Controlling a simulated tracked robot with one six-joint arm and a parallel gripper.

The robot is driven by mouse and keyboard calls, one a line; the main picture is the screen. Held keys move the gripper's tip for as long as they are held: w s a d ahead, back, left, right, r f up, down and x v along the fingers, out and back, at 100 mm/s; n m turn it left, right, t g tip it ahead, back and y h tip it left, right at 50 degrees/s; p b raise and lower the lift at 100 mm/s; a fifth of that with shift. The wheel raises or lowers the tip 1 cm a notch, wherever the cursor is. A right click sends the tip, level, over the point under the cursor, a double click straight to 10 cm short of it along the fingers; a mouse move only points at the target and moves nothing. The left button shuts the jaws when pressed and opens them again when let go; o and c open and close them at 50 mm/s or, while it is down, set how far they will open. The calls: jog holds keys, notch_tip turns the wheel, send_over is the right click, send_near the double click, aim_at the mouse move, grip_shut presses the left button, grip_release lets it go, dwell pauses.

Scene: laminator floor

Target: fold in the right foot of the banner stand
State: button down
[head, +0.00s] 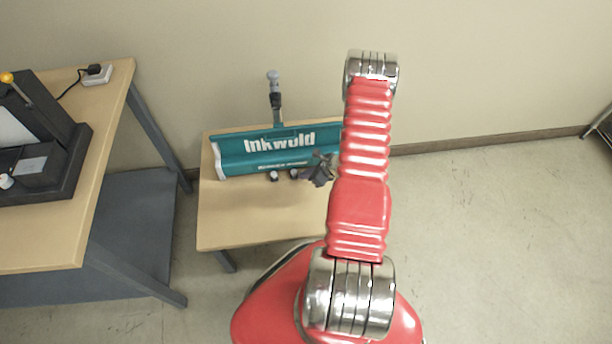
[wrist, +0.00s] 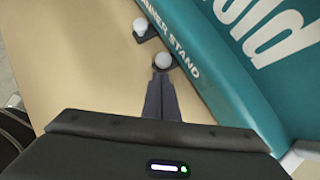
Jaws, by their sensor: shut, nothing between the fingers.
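The banner stand (head: 264,152) is a teal housing with white lettering, lying along the back of a small wooden table; its right end is hidden behind my arm. Two short dark feet with white knobs stick out from its front edge: the left foot (head: 273,176) and the right foot (head: 293,174). The wrist view shows the stand (wrist: 215,70), the left foot's knob (wrist: 140,25) and the right foot's knob (wrist: 163,60). My gripper (wrist: 161,76) is shut and empty, its tips right at the right foot's knob; I cannot tell whether they touch. In the head view my gripper (head: 314,178) is just right of it.
The small table (head: 250,222) is bare in front of the stand. A grey upright post (head: 274,90) rises behind the stand. A larger bench (head: 60,240) with a black machine (head: 60,165) stands at the left. Floor at the right is open, with a metal rack at the far right edge.

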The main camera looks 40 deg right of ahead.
jog(key=shift+w+a, duration=0.45)
jog(key=shift+w, duration=0.35)
jog(key=s, duration=0.4)
jog(key=shift+d+r, duration=0.3)
jog(key=shift+d, duration=0.1)
jog(key=v, duration=1)
jog(key=shift+s+a, duration=0.2)
jog(key=shift+a, duration=0.15)
